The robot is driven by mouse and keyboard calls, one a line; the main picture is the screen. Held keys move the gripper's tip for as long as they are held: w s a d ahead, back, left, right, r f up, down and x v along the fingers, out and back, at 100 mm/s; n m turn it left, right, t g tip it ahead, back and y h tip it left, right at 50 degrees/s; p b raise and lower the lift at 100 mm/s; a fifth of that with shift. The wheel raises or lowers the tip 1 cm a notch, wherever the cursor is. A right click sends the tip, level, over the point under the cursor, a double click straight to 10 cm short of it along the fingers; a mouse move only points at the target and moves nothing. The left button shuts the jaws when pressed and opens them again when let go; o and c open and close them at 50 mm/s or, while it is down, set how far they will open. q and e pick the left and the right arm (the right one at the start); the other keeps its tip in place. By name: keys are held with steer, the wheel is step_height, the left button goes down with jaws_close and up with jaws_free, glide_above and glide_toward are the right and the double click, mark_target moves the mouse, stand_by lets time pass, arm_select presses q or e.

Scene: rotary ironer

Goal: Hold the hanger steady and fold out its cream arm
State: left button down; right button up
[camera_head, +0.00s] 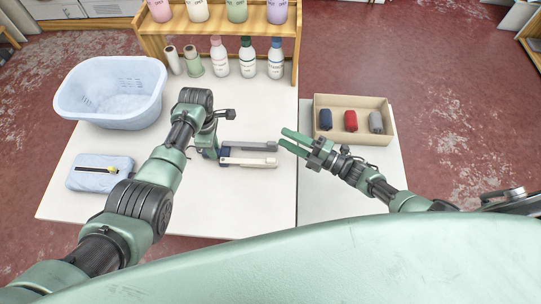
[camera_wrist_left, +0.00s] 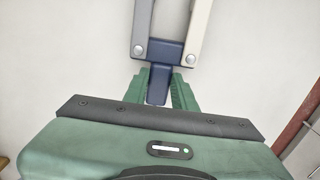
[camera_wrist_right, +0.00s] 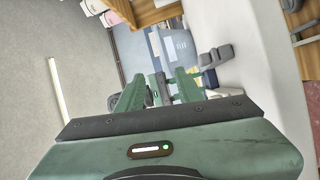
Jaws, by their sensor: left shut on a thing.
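The hanger has a navy hub (camera_head: 225,152) with a grey arm (camera_head: 250,146) and a cream arm (camera_head: 248,162). Both arms point right, side by side, over the white table. In the left wrist view the grey arm (camera_wrist_left: 142,28) and cream arm (camera_wrist_left: 199,32) run from the navy hub (camera_wrist_left: 160,55), nearly parallel. My left gripper (camera_head: 212,153) is shut on the hub's navy tab (camera_wrist_left: 158,85), one finger on each side. My right gripper (camera_head: 283,137) is open, its fingertips just right of the arms' free ends. Its spread fingers (camera_wrist_right: 158,80) show in the right wrist view.
A blue basin (camera_head: 110,88) and a folded light-blue cloth (camera_head: 100,172) are on the left. Bottles (camera_head: 248,57) stand at the back below a wooden shelf (camera_head: 215,25). A tan tray (camera_head: 350,104) holding small rolled items is on the right. The table in front is clear.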

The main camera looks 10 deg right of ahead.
steer(key=s+a+r+n+g+y, duration=0.2)
steer(key=a+r+n+g+y, duration=0.3)
steer(key=a+n+g, duration=0.5)
steer(key=s+a+r+n+g+h, duration=0.1)
steer(key=s+a+r+n+g, duration=0.1)
steer(key=s+a+r+n, duration=0.15)
steer(key=n+h, duration=1.2)
steer(key=h, duration=0.6)
glide_above(270, 159)
steer(key=f, duration=0.1)
steer(key=shift+m+g, duration=0.25)
steer(key=shift+g, duration=0.15)
step_height(270, 159, down, 11)
steer(key=shift+s+f, duration=0.15)
jaws_close()
